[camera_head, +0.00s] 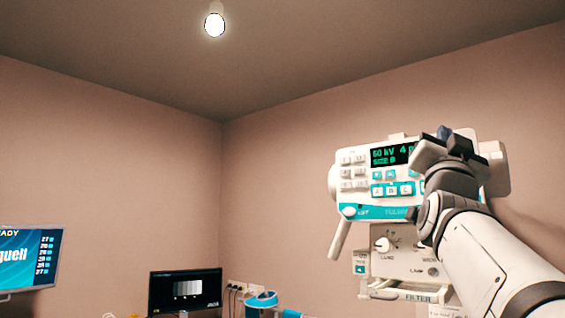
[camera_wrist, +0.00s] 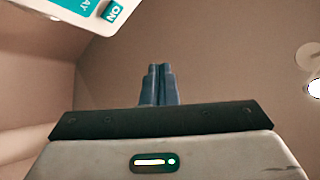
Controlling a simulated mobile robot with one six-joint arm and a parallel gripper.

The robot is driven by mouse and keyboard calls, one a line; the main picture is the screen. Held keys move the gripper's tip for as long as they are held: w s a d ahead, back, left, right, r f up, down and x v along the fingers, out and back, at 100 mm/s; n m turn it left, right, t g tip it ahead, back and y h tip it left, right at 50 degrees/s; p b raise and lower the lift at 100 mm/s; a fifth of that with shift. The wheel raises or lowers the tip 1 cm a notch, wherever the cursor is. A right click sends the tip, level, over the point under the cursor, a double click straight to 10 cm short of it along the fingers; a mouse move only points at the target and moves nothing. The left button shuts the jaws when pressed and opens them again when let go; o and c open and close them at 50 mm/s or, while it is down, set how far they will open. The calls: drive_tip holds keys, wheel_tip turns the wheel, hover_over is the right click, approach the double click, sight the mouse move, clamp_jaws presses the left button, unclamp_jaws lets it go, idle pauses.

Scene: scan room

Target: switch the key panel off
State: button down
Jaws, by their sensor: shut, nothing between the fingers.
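The key panel (camera_head: 380,211) is a white unit on the right in the head view, with white and teal keys and a lit display (camera_head: 392,155) showing green text. My arm and gripper hide its right part. My gripper (camera_head: 444,132) is in front of the panel's upper right. Its blue fingers (camera_wrist: 159,80) are shut and empty in the wrist view. A corner of the panel (camera_wrist: 72,10) shows at the top left there, with a teal key (camera_wrist: 113,12) marked ON. The fingertips appear apart from this key.
A white box with a knob (camera_head: 383,244) and a lower frame marked FILTER (camera_head: 417,296) hang below the panel. A handle (camera_head: 340,240) juts down at its left. A dark monitor (camera_head: 185,290) and a blue screen (camera_head: 30,257) stand lower left. The space left of the panel looks clear.

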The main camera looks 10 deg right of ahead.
drive_tip(key=shift+s+r, duration=0.15)
drive_tip(key=shift+r, duration=0.05)
drive_tip(key=shift+d, duration=0.1)
drive_tip(key=w+d+p, duration=0.2)
drive_tip(key=w+d, duration=0.3)
drive_tip(key=d, duration=0.1)
drive_tip(key=shift+w+d, duration=0.3)
drive_tip(key=shift+w, duration=0.1)
drive_tip(key=shift+w+d, duration=0.1)
idle(2.0)
drive_tip(key=shift+w+d, duration=0.2)
drive_tip(key=shift+d, duration=0.05)
